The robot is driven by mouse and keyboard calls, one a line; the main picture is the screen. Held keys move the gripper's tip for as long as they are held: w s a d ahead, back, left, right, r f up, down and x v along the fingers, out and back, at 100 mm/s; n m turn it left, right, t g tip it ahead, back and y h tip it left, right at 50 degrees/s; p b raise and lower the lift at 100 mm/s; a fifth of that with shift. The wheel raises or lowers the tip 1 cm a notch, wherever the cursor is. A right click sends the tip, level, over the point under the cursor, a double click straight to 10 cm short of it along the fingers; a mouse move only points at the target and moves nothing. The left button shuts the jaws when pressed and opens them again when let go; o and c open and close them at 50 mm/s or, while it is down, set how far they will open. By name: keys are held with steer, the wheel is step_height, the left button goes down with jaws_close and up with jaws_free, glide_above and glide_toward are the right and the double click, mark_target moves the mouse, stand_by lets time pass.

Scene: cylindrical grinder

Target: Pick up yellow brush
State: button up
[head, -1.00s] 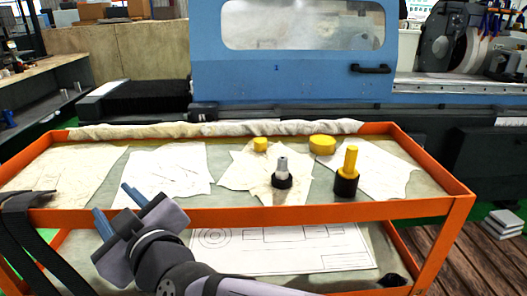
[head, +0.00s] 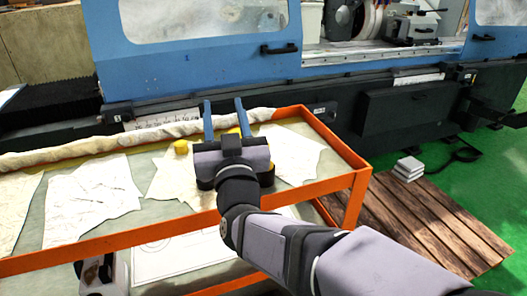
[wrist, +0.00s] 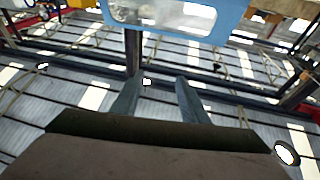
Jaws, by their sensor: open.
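The yellow brush, upright with a black lower end a second ago, is now hidden in the head view behind my gripper (head: 223,104). A dark edge at the gripper's right side may be its base, but I cannot tell. In the head view my gripper is over the right part of the orange-framed cart (head: 357,183), fingers pointing up and away. Its fingers are apart and nothing shows between them. In the wrist view the gripper (wrist: 157,82) is also open and empty, facing the blue machine and the roof, with no brush in sight.
A small yellow piece (head: 181,147) lies on the cart, left of my gripper. A yellow round piece (head: 240,130) shows partly behind my fingers. A rolled cloth (head: 130,137) lines the cart's far edge. The blue grinder (head: 200,70) stands behind.

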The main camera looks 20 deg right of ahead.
steer(key=s+d+f+m+g+h, duration=0.1)
steer(key=d+f+h, duration=0.1)
steer(key=f, duration=0.1)
steer(key=s+d+f+m+g+h, duration=0.1)
steer(key=s+d+f+g+h, duration=0.1)
steer(key=f, duration=0.2)
steer(key=s+d+f+m+g+h+b, duration=0.1)
steer(key=d+f+m+g+h, duration=0.1)
steer(key=f, duration=0.1)
steer(key=shift+s+d+f, duration=0.15)
steer(key=shift+s+d, duration=0.05)
steer(key=shift+d, duration=0.15)
steer(key=shift+w+d+r+p, duration=0.25)
steer(key=shift+w+d+p, duration=0.2)
steer(key=shift+w+p, duration=0.5)
steer(key=shift+d+f+p, duration=0.1)
steer(key=shift+f+p, duration=0.05)
steer(key=shift+p, duration=0.2)
steer(key=shift+w, duration=0.1)
